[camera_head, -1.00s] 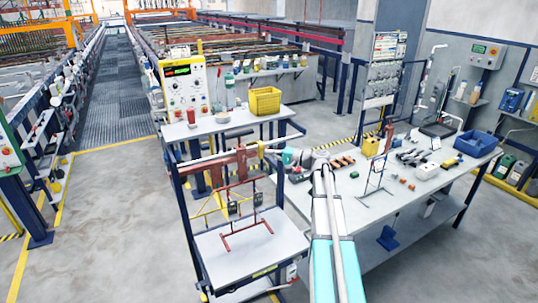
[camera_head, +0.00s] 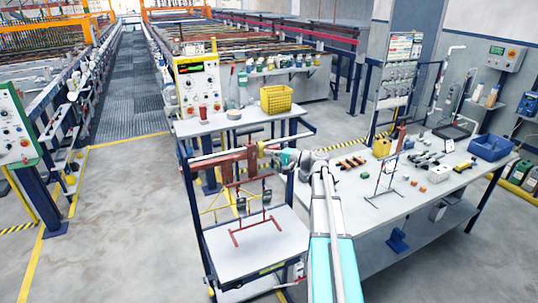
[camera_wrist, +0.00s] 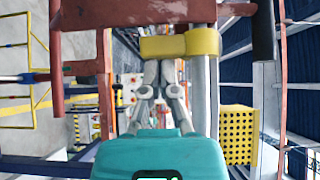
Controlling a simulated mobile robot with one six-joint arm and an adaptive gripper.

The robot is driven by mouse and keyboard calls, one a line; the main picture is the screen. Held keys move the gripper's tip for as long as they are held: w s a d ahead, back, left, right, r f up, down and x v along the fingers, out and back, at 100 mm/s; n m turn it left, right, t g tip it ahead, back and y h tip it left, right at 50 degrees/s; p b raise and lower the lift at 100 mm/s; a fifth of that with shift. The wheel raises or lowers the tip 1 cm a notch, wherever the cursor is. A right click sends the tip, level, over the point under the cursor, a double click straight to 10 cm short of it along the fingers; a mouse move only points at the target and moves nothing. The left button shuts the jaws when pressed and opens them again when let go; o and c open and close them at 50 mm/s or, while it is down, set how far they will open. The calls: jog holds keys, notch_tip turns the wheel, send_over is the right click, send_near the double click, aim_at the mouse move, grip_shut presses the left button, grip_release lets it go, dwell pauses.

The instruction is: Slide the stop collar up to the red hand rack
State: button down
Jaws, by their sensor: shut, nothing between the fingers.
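The yellow stop collar (camera_head: 261,148) sits on the pale rail of the stand, just right of the red hand rack (camera_head: 238,162). In the wrist view the collar (camera_wrist: 180,46) is around the rail, close below the red crosspiece (camera_wrist: 140,12) of the rack. Only a narrow gap shows between them, and I cannot tell if they touch. My gripper (camera_head: 271,153) is on the collar's side away from the rack. In the wrist view its fingertips (camera_wrist: 160,68) are together and empty, right at the collar's near edge. Contact there is unclear.
A lower tray (camera_head: 215,262) is under the hanging rack. A white worktable (camera_head: 365,215) with small parts and another rack stands to the right. A yellow basket (camera_head: 275,99) is on the bench behind. Open floor lies to the left.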

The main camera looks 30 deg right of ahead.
jog(key=shift+s+d, duration=0.1)
jog(key=shift+d, duration=0.05)
jog(key=w+d+v, duration=0.2)
jog(key=v, duration=1)
jog(key=shift+s+d, duration=0.25)
jog(key=shift+a, duration=0.1)
dwell(0.4)
